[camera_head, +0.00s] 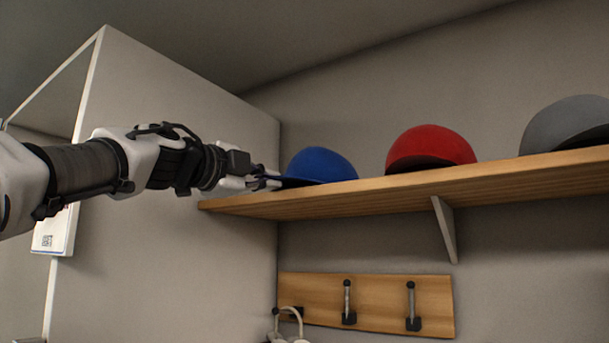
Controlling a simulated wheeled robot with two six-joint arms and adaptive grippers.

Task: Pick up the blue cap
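The blue cap (320,164) sits at the left end of a wooden shelf (400,187), its brim pointing left toward my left gripper. My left gripper (272,183) reaches in from the left at shelf height, with its fingertips at the brim of the blue cap. The fingers look close to the brim, but I cannot tell whether they are closed on it or only around it. My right gripper is not clearly seen.
A red cap (432,146) and a grey cap (568,122) stand farther right on the shelf. A shelf bracket (446,228) and a wooden hook rail (380,302) are below. A pale partition (170,245) stands behind my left arm.

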